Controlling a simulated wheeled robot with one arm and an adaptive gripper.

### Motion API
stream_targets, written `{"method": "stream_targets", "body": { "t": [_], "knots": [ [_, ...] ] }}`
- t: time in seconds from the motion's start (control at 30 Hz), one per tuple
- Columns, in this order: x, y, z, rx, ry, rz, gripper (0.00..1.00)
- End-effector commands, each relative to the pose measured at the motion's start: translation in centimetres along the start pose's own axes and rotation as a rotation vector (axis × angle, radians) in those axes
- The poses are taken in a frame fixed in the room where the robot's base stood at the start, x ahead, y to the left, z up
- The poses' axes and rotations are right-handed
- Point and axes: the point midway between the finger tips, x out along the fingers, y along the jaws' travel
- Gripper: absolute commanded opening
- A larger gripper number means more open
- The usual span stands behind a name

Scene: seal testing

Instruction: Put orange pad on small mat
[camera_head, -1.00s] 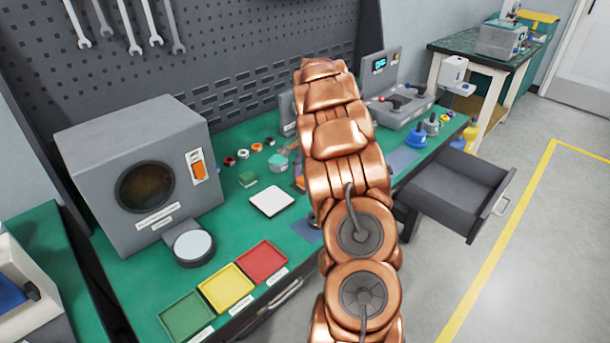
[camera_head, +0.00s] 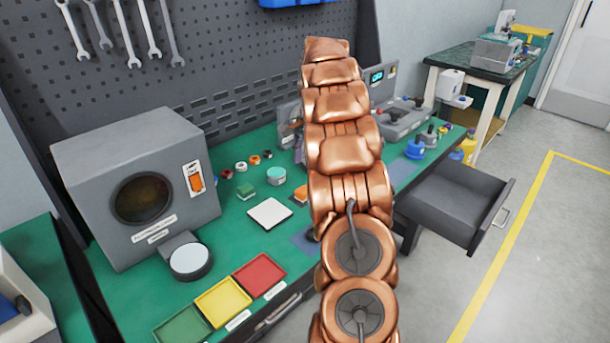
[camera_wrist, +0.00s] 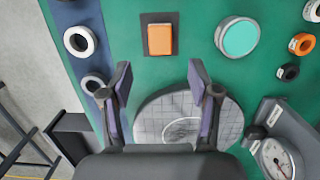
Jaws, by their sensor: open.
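The orange pad (camera_wrist: 160,39) lies flat on a small dark square mat (camera_wrist: 145,19) in the wrist view, with the mat's border showing around it. In the head view the orange pad (camera_head: 300,193) shows just left of my arm, which partly covers its surroundings. My gripper (camera_wrist: 160,84) is open and empty, its two fingers spread apart. In the wrist view the pad appears beyond the fingertips, apart from them. In the head view my gripper is mostly hidden behind my arm.
A teal round block (camera_wrist: 238,37) stands beside the mat. Several small rings (camera_wrist: 302,44) lie nearby. A round gridded plate (camera_wrist: 165,110) and a dial gauge (camera_wrist: 275,160) are near the fingers. A white square plate (camera_head: 270,213) lies on the green bench.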

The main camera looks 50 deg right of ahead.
Motion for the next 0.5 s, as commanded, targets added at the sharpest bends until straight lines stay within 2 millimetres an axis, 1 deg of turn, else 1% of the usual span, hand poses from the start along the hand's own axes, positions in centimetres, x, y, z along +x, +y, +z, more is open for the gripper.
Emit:
{"method": "stream_targets", "body": {
  "t": [0.1, 0.2, 0.33, 0.5],
  "knots": [
    [-1.4, -0.1, 0.0, -0.002, 0.003, -0.002, 0.62],
    [-2.2, -0.1, 0.0, -0.003, 0.002, -0.002, 0.62],
    [-2.9, -0.1, 0.0, -0.002, 0.002, -0.002, 0.62],
    [-3.3, 0.0, 0.0, 0.0, 0.001, 0.0, 0.62]
  ]
}}
